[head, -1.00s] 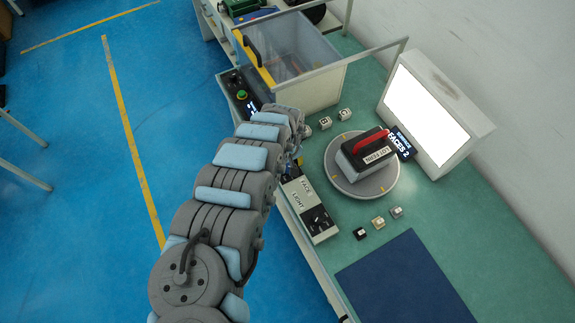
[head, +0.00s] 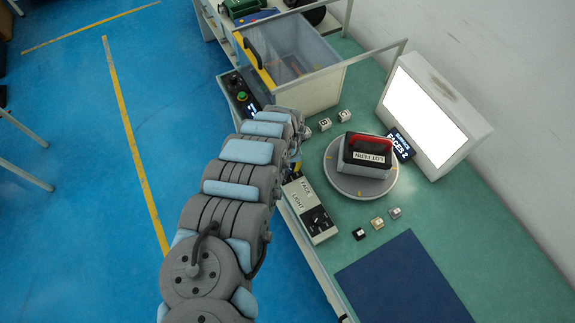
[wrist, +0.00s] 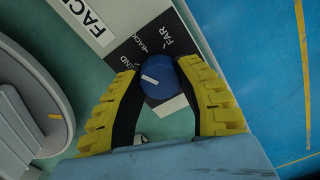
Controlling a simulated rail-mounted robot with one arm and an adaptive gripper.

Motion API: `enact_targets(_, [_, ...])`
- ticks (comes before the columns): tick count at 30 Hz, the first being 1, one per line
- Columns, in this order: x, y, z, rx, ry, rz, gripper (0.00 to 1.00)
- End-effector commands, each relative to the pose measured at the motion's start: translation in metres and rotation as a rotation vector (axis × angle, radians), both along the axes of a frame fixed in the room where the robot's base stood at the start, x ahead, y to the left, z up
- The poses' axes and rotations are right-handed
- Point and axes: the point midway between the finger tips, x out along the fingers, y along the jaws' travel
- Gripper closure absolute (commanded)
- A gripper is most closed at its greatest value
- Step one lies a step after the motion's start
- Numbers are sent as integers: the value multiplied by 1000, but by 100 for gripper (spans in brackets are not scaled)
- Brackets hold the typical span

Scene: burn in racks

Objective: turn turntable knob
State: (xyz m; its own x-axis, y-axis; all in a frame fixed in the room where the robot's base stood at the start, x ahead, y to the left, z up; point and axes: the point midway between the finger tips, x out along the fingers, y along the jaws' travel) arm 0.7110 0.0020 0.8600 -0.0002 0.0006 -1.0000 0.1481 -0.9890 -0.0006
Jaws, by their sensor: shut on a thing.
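The blue knob (wrist: 158,79) with a white pointer line is in the middle of the wrist view, on a black plate with words including FAR and BACK. My gripper (wrist: 157,73) has its yellow ribbed fingers closed on either side of it. The round grey turntable (head: 345,184) carries a dark box (head: 365,165) with a red handle and a label reading LOT FERN. The turntable edge also shows in the wrist view (wrist: 62,85).
A bright light panel (head: 425,112) and a small FACES 2 display (head: 400,146) stand behind the turntable. Small cubes (head: 377,223) lie on the green bench. A clear bin (head: 300,75) stands at the back; a blue mat (head: 405,280) lies in front.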

Motion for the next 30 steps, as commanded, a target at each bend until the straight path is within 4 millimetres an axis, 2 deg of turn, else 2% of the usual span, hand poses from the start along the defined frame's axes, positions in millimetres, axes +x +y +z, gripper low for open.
enact_targets(15, [0,0,0,0,1,-357,100])
enact_targets(30, [0,0,-1,-1,0,-441,100])
